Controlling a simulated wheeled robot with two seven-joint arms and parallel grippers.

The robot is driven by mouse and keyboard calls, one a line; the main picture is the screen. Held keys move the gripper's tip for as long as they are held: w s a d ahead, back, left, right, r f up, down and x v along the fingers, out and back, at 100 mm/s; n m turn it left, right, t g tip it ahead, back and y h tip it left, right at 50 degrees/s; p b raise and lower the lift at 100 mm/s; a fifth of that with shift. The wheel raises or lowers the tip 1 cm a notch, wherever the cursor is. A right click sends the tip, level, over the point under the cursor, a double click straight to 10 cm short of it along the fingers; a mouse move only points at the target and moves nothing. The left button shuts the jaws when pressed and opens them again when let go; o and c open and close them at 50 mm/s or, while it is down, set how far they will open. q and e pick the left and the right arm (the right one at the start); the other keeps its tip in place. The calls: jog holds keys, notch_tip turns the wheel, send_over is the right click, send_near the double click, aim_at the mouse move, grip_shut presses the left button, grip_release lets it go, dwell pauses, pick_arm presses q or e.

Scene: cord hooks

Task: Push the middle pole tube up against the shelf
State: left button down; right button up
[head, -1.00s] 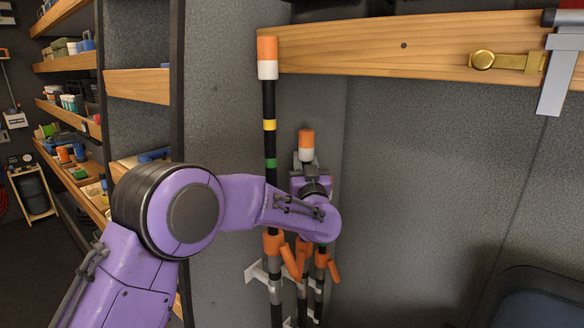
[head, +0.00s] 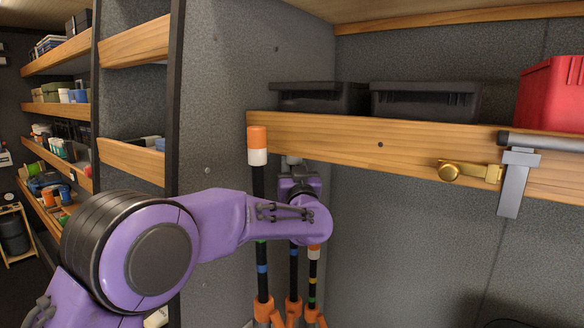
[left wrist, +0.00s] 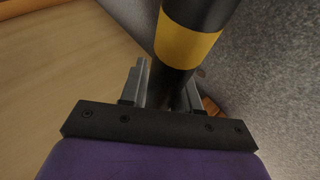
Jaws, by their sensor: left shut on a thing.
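The middle pole tube (head: 294,266) is black with coloured bands and stands upright. Its white top section (head: 293,160) shows just below the wooden shelf board (head: 350,139); its orange tip is hidden behind the board, so I cannot tell whether it touches the shelf. My left gripper (head: 298,172) is shut on this tube near its top. In the left wrist view the tube's yellow band (left wrist: 187,45) shows at the gripper's fingers (left wrist: 162,88). The left pole (head: 258,180) stands with its orange-and-white top at the board's left end. My right gripper is out of view.
A shorter right pole (head: 313,270) with an orange-and-white top stands close beside the middle one. Black bins (head: 425,100) and a red box (head: 553,95) sit on the shelf. A brass latch (head: 468,173) and grey bracket (head: 516,185) are on the board.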

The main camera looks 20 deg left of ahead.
pick_arm(q)
jog(key=shift+s+r+y, duration=0.1)
jog(key=shift+r+y, duration=0.2)
jog(key=shift+r, duration=0.6)
jog(key=c, duration=1.2)
grip_release()
jog(key=o, duration=0.3)
jog(key=shift+a, duration=0.1)
jog(key=shift+s+d+f, duration=0.1)
jog(key=shift+d+f, duration=0.05)
jog(key=shift+d, duration=0.05)
jog(key=b+v, duration=0.5)
jog(key=v, duration=0.5)
jog(key=shift+s, duration=0.15)
